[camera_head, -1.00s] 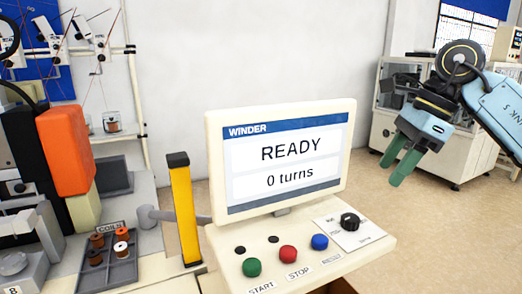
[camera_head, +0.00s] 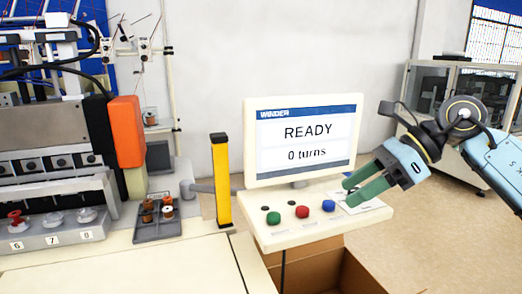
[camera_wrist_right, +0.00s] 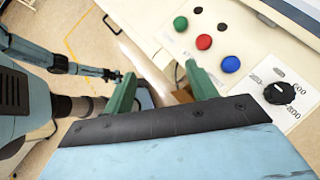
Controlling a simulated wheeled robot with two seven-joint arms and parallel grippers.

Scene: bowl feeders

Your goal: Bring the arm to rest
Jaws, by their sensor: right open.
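My right gripper (camera_head: 358,188) has green fingers and a light blue body. It comes in from the right in the head view and hangs in front of the right end of the winder's control panel (camera_head: 330,222). In the right wrist view its two fingers (camera_wrist_right: 160,88) are apart with nothing between them. The panel's black knob (camera_wrist_right: 279,93) shows to the right of the fingers there, and in the head view the gripper covers it. My left gripper is not in the head view. Part of another arm of mine shows at the left of the wrist view.
The winder screen (camera_head: 305,138) reads READY, 0 turns. Green (camera_head: 273,218), red (camera_head: 302,212) and blue (camera_head: 328,205) buttons sit below it. A yellow post (camera_head: 221,180), a coil tray (camera_head: 160,226) and an open cardboard box (camera_head: 345,272) stand nearby.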

